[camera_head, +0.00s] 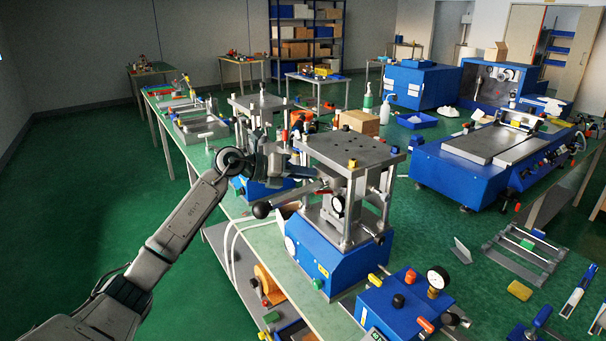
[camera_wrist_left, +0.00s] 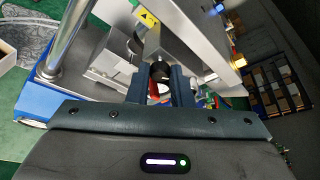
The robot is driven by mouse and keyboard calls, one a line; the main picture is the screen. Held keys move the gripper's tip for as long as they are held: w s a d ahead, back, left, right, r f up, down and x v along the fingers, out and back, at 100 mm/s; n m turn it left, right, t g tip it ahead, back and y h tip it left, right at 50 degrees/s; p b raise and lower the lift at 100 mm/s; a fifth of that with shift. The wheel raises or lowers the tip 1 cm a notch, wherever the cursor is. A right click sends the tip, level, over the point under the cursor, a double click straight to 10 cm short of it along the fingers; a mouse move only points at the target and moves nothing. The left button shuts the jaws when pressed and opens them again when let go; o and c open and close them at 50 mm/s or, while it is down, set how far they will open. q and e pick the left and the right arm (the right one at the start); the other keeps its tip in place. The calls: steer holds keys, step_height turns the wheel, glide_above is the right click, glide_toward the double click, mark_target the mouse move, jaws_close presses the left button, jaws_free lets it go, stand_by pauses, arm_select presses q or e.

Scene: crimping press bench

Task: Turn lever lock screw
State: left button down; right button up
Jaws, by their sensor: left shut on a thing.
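The crimping press (camera_head: 340,240) stands on the bench, with a blue base, steel posts and a grey top plate. Its lever, ending in a black ball knob (camera_head: 262,209), points left from the press. My left gripper (camera_head: 310,172) reaches in from the left beside the top plate, above the lever. In the left wrist view its two dark fingers (camera_wrist_left: 161,82) are shut on a dark round knob (camera_wrist_left: 159,70), which seems to be the lock screw. In the head view the gripper hides this screw. My right gripper is not in view.
A blue box with a pressure gauge (camera_head: 437,279) sits in front of the press. A second press (camera_head: 262,105) stands behind my gripper. Green floor (camera_head: 80,200) is open at the left.

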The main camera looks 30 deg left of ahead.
arm_select(q)
steer(key=shift+d+m+t+y+b, duration=0.15)
steer(key=shift+m+t+y+b, duration=0.15)
steer(key=shift+m+y+b, duration=1.35)
steer(key=shift+m+h+p, duration=0.35)
steer(key=shift+m+p, duration=0.05)
steer(key=shift+m, duration=0.05)
steer(key=c, duration=1.3)
jaws_free()
steer(key=shift+s+r, duration=0.1)
steer(key=shift+s, duration=0.1)
